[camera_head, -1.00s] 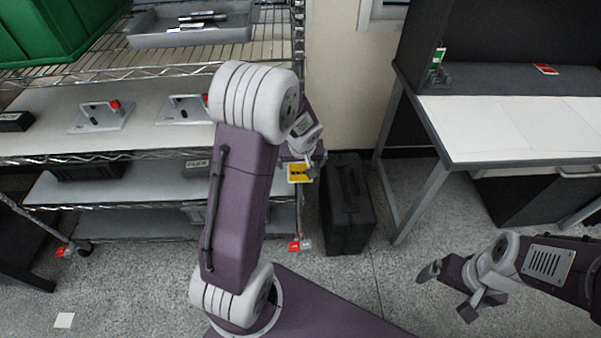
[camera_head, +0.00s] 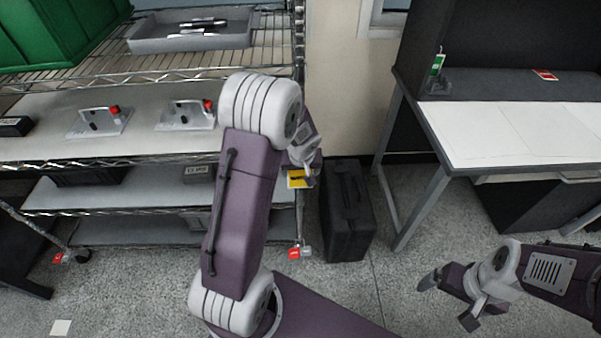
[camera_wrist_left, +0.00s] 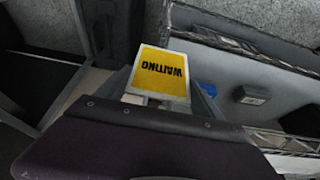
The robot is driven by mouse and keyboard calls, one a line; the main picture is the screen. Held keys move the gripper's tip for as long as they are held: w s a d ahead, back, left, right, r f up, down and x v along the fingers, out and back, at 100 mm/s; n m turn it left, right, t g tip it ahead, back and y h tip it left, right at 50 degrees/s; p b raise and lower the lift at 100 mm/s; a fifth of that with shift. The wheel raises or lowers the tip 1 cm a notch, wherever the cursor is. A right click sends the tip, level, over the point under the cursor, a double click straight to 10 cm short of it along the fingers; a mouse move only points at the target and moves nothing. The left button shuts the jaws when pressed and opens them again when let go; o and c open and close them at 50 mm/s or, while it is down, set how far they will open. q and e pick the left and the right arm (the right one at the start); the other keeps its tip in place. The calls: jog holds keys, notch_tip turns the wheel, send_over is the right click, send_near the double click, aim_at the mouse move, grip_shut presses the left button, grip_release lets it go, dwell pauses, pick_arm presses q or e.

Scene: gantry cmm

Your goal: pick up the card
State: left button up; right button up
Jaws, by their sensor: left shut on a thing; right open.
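My left gripper (camera_head: 304,168) is shut on the card, beside the right end of the wire shelving. In the head view its fingers are partly hidden by my own arm. In the left wrist view the card's lower edge is by the fingers, behind my dark wrist part. My right gripper (camera_head: 449,300) is open and empty over the floor at the lower right.
Wire shelving (camera_head: 170,160) at left holds grey fixtures with red knobs (camera_head: 187,115), a grey tray (camera_head: 190,42) and a green bin (camera_head: 60,30). A black case (camera_head: 347,212) stands on the floor by it. A workbench (camera_head: 510,135) is at right. Floor between is clear.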

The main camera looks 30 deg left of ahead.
pick_arm(q)
jog(key=shift+r, duration=0.75)
jog(key=s+d+r+b, duration=0.1)
jog(key=s+d+b, duration=0.5)
jog(key=s, duration=0.9)
jog(key=d, duration=0.3)
jog(key=shift+s+d+b, duration=0.2)
jog(key=shift+b, duration=0.15)
pick_arm(e)
notch_tip(320, 180, down, 6)
jog(key=shift+f, duration=0.15)
